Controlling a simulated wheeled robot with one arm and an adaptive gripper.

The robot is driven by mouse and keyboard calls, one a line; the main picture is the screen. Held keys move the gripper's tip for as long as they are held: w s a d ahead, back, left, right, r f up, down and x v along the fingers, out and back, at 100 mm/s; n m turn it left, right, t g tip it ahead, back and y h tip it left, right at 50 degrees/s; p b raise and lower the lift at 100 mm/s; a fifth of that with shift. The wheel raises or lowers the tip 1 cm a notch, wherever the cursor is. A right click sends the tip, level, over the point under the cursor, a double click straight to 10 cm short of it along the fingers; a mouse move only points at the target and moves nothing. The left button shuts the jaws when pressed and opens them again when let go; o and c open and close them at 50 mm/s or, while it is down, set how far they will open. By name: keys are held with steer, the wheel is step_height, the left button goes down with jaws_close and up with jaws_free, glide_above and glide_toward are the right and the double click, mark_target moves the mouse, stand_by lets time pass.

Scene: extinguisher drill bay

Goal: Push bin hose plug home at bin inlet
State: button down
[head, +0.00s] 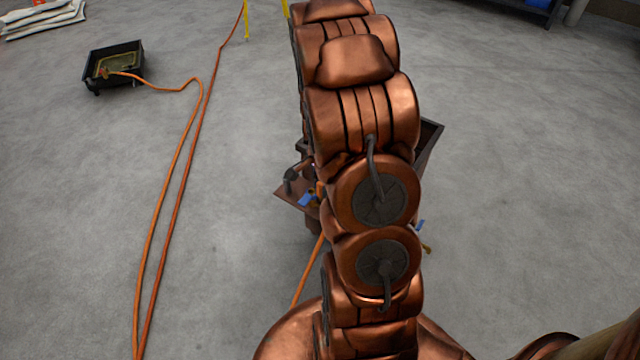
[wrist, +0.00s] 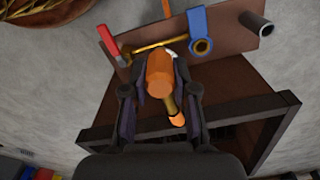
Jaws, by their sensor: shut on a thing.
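In the wrist view my gripper (wrist: 160,62) is shut on an orange plug (wrist: 159,76), with one dark finger on each side. A brass-coloured piece with an orange end (wrist: 173,112) shows just below the plug. The plug lies in front of the brown panel (wrist: 235,45) of the bin (wrist: 225,108). The inlet cannot be made out behind the plug and fingers, so I cannot tell how deep the plug sits. In the head view my arm covers the gripper and most of the bin; part of its panel (head: 287,197) shows.
A blue lever (wrist: 197,22), a red handle (wrist: 111,46) and a grey pipe stub (wrist: 257,24) stick out close around the plug. In the head view an orange hose (head: 190,140) runs along the floor at left, near a black tray (head: 113,67). The floor at right is clear.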

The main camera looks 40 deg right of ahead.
steer(key=shift+w+f+b, duration=0.2)
steer(key=shift+w+b, duration=0.35)
steer(key=shift+b, duration=0.25)
steer(key=w+d+r+b, duration=0.1)
steer(key=w+r+b, duration=0.2)
steer(key=b, duration=0.6)
steer(key=shift+w+d, duration=0.4)
steer(key=shift+w, duration=0.65)
step_height(320, 180, down, 4)
steer(key=shift+r+b, duration=0.15)
steer(key=shift+b, duration=0.9)
steer(key=shift+f+p, duration=0.25)
steer(key=shift+p, duration=0.25)
steer(key=shift+f, duration=2.05)
stand_by(1.0)
